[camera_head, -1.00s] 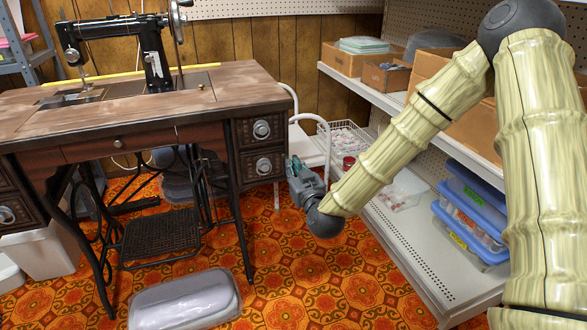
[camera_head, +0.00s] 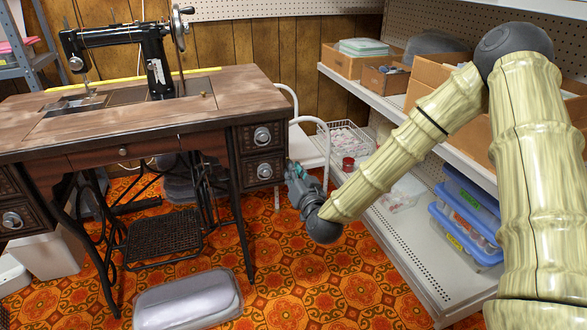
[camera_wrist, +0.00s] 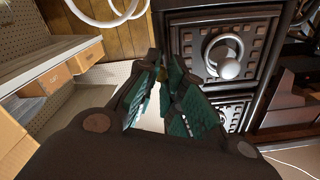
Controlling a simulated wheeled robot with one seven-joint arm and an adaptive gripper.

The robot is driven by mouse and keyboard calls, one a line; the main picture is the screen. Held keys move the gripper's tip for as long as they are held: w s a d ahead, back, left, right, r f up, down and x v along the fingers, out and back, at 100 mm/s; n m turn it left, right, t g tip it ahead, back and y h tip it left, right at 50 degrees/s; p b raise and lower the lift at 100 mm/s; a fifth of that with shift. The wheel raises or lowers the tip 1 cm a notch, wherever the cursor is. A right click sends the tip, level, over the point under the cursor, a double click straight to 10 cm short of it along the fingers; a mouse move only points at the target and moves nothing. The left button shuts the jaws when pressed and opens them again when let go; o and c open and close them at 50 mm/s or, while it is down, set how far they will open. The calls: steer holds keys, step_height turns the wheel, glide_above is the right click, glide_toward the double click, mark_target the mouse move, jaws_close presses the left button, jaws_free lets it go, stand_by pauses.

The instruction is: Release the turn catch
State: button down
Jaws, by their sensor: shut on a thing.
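The sewing table (camera_head: 120,115) stands at the left in the head view. Its right drawer stack has an upper drawer (camera_head: 261,134) and a lower drawer (camera_head: 264,170), both closed, with round metal pulls. My gripper (camera_head: 290,165) is at the right edge of the lower drawer. In the wrist view my gripper (camera_wrist: 175,65) has its green-padded fingers close against the drawer front. A small brassy piece, seemingly the turn catch (camera_wrist: 212,72), shows at the fingertips. It is mostly hidden by them, so its angle cannot be told.
A white chair (camera_head: 310,145) stands just behind my gripper. A grey shelf unit (camera_head: 415,235) with boxes and blue bins (camera_head: 465,215) fills the right side. A lidded grey case (camera_head: 188,298) lies on the patterned floor.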

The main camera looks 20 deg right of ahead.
steer(key=shift+s+f+m+p, duration=0.15)
steer(key=shift+m+p, duration=0.3)
steer(key=shift+m, duration=0.55)
steer(key=c, duration=1.6)
jaws_free()
steer(key=shift+f, duration=0.1)
